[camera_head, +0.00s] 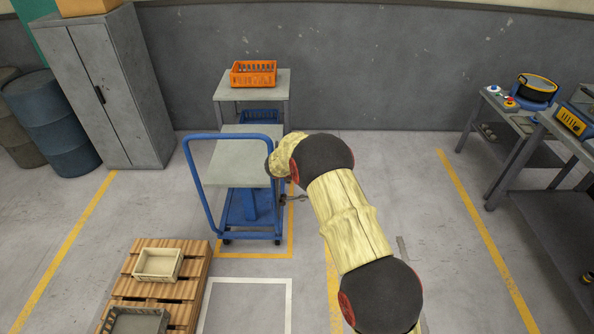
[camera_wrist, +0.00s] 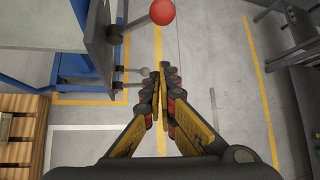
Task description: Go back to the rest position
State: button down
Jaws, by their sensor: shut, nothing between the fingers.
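My gripper (camera_wrist: 162,78) shows in the wrist view with its black, yellow and red fingers together and nothing between them. It points over open floor, just right of the blue cart. In the head view my arm bends over the right side of the cart and I cannot make out the fingers. A red ball knob (camera_wrist: 162,12) on a grey lever stands beyond the fingertips, apart from them. A smaller grey ball-ended lever (camera_wrist: 143,72) sticks out of the cart to the left of the fingers.
The blue cart (camera_head: 236,166) with a grey top stands left of my arm. Behind it a grey table (camera_head: 226,92) holds an orange crate (camera_head: 253,74). A pallet (camera_head: 190,290) with bins (camera_head: 158,264) lies front left. Workbenches (camera_head: 505,115) stand right. Floor between is clear.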

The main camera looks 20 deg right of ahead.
jog(key=shift+s+a+r, duration=0.2)
dwell(0.5)
